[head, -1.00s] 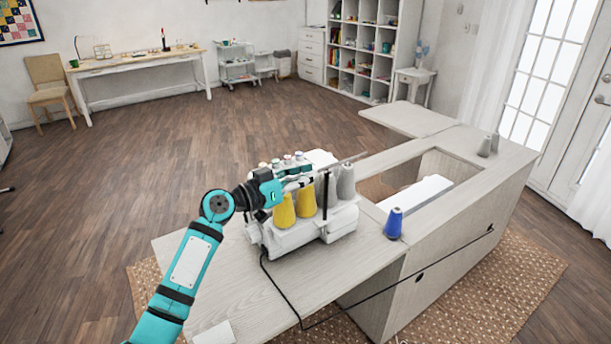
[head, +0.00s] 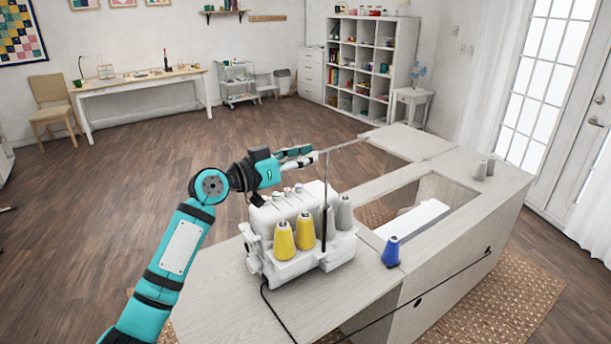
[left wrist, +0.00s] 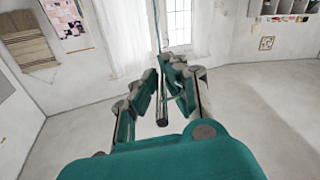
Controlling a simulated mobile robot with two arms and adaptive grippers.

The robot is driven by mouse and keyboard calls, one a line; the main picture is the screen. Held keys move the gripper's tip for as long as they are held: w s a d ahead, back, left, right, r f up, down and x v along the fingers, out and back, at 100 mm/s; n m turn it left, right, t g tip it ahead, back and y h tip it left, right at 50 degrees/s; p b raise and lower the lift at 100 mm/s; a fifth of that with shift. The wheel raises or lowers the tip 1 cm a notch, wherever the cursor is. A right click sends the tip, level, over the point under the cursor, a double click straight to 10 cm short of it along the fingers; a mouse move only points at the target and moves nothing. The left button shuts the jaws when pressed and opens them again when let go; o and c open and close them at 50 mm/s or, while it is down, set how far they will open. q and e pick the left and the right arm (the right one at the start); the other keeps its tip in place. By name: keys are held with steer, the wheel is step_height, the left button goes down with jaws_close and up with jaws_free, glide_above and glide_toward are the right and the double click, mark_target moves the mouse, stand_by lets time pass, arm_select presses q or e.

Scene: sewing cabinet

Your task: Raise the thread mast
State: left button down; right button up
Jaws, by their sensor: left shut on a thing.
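The thread mast (head: 326,185) is a thin upright rod on the white serger (head: 285,212), with a pale bar across its top pointing up and right. My left gripper (head: 314,156) is at the top of the mast, above the machine, with its fingers shut on it. In the left wrist view a short dark rod end of the mast (left wrist: 162,108) shows between the fingers (left wrist: 165,95). The exact finger contact is small in the head view. My right gripper is not in view.
Yellow cones (head: 284,240) and a grey cone (head: 344,212) stand on the machine. A blue cone (head: 391,251) stands on the cabinet top (head: 225,290) to its right. A dark cord runs over the cabinet. Air above the machine is clear.

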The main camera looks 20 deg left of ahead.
arm_select(q)
step_height(320, 180, up, 5)
steer(key=shift+a+f+p, duration=0.1)
steer(key=shift+p, duration=0.65)
steer(key=shift+r, duration=0.2)
steer(key=c, duration=1.4)
jaws_free()
steer(key=shift+r, duration=0.1)
